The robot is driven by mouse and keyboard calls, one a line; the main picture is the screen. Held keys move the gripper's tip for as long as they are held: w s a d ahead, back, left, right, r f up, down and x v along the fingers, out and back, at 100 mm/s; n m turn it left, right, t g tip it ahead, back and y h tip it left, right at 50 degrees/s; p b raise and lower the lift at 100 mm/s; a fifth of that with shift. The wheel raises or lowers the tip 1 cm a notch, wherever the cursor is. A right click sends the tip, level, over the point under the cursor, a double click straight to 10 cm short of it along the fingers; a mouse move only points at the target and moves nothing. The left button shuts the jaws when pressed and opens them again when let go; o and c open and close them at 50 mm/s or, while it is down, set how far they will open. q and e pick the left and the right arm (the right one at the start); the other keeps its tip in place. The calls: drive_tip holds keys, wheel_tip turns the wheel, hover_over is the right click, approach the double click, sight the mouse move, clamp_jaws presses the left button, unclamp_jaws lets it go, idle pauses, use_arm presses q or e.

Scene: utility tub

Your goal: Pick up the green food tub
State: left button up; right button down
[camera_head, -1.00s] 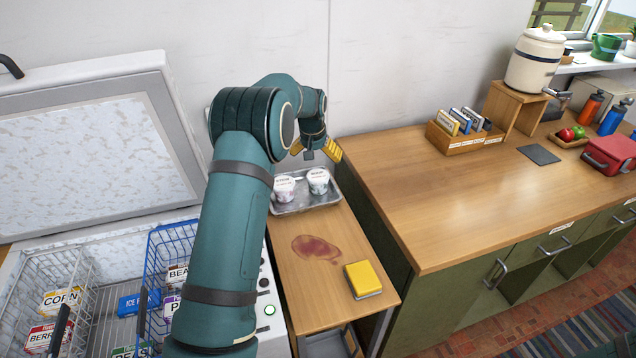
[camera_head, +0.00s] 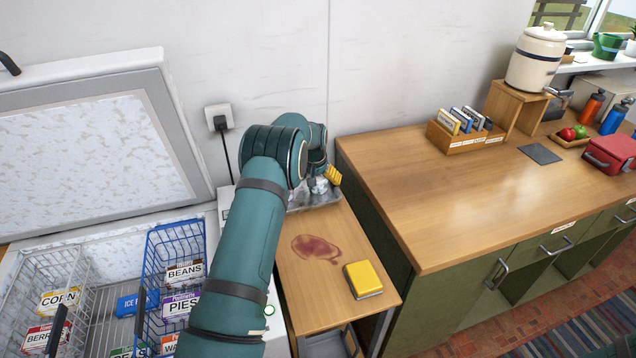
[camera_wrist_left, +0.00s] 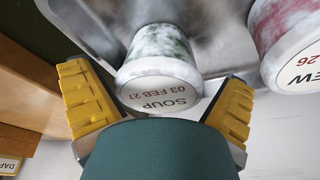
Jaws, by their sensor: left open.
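The green food tub (camera_wrist_left: 158,55) shows in the left wrist view as a frosty tub with greenish contents and a white lid marked SOUP. It sits on a metal tray (camera_wrist_left: 215,25). My left gripper (camera_wrist_left: 157,85) is open, with one yellow finger on each side of the tub; I cannot tell whether either finger touches it. A second tub (camera_wrist_left: 285,40), with reddish contents, is at the right. In the head view my left gripper (camera_head: 327,177) is low over the tray (camera_head: 328,199), and my arm hides most of the tubs. My right gripper is not in view.
An open chest freezer with baskets (camera_head: 175,240) is at the left. A taller wooden counter (camera_head: 450,200) stands close on the right.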

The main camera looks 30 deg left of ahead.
use_arm(q)
drive_tip(key=c, duration=1.3)
